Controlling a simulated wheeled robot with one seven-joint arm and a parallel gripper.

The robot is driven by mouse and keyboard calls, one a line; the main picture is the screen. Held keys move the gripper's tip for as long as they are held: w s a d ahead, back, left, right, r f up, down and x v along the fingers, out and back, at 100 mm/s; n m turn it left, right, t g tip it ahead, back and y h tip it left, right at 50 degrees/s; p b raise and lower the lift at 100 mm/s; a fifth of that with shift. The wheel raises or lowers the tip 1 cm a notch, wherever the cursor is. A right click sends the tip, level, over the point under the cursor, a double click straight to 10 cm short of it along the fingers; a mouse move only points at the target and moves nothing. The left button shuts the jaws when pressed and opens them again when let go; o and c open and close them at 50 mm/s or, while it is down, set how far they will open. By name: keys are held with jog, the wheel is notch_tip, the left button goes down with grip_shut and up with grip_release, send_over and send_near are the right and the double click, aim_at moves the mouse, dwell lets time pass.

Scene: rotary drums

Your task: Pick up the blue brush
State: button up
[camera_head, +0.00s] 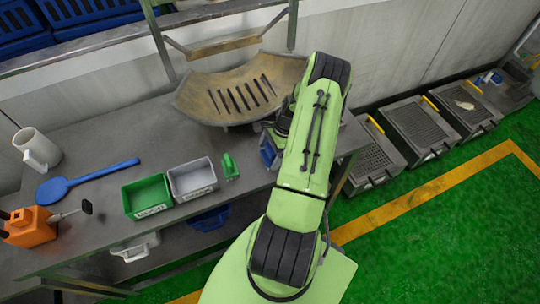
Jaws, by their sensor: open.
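A small blue item (268,152), which looks like the blue brush, is on the metal table beside the end of my arm. My arm covers part of it. My gripper (282,124) shows only as a dark part at the left side of my green arm, right by the blue item. Its fingers are mostly hidden, and I cannot tell whether they touch the item. It is open. A small green brush (230,167) lies to the left.
A green bin (148,196) and a grey bin (192,180) stand left of the green brush. A long blue paddle (85,181), a white jug (37,149) and an orange holder (29,227) are further left.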

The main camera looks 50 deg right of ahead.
jog(key=shift+x, duration=0.85)
jog(key=shift+w+r, duration=0.1)
jog(key=c, duration=1)
notch_tip(320, 180, up, 10)
